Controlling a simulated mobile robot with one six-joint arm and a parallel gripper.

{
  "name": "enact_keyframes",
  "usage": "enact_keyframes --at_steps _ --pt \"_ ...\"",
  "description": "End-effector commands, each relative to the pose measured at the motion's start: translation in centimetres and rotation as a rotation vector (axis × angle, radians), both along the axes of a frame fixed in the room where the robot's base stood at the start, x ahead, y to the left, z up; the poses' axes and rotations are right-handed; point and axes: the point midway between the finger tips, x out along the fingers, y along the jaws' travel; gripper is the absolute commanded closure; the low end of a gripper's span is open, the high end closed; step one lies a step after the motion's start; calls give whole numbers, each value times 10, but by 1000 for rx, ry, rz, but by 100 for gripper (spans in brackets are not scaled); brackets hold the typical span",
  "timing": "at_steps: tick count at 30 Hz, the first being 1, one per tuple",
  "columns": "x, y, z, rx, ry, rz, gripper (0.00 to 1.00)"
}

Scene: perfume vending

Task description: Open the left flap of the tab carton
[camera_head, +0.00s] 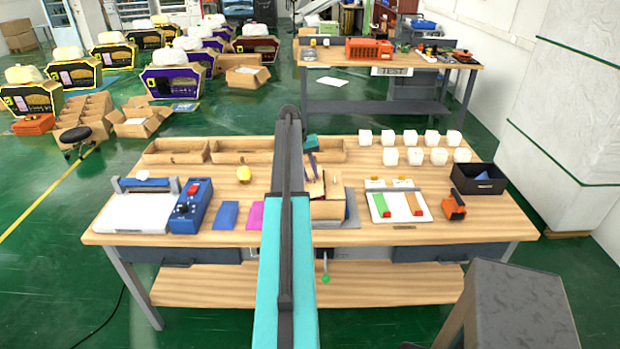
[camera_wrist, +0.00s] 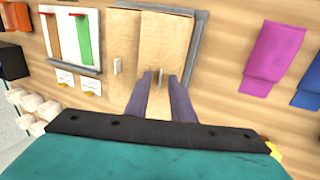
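The brown tab carton (camera_head: 327,209) stands on a grey mat at the middle of the table, partly hidden behind my arm. The wrist view is turned around, so its left flap (camera_wrist: 168,40) is on the right there, and its right flap (camera_wrist: 122,35) is on the left. Each flap bears a small pale tab; the left flap's tab (camera_wrist: 160,77) shows between the purple fingertips of my gripper (camera_wrist: 159,77). The fingers are apart, with gaps visible on both sides of the tab. I cannot tell their exact height over it. In the head view my gripper (camera_head: 313,167) is at the carton's top.
A pink piece (camera_wrist: 272,52) and a blue piece (camera_head: 226,215) lie left of the carton. A white tray (camera_head: 398,216) with green and brown strips lies right. White cups (camera_head: 432,137), a black bin (camera_head: 479,185) and wooden trays (camera_head: 176,152) stand around. Bare table lies in front.

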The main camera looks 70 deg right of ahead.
Motion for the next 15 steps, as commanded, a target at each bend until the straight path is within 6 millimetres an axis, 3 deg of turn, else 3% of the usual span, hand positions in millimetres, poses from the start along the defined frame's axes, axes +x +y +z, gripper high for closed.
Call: enact_keyframes --at_steps 11,15 --pt "-1 -1 -5 0 0 0 78" --pt "-1 0 -5 0 0 0 97"
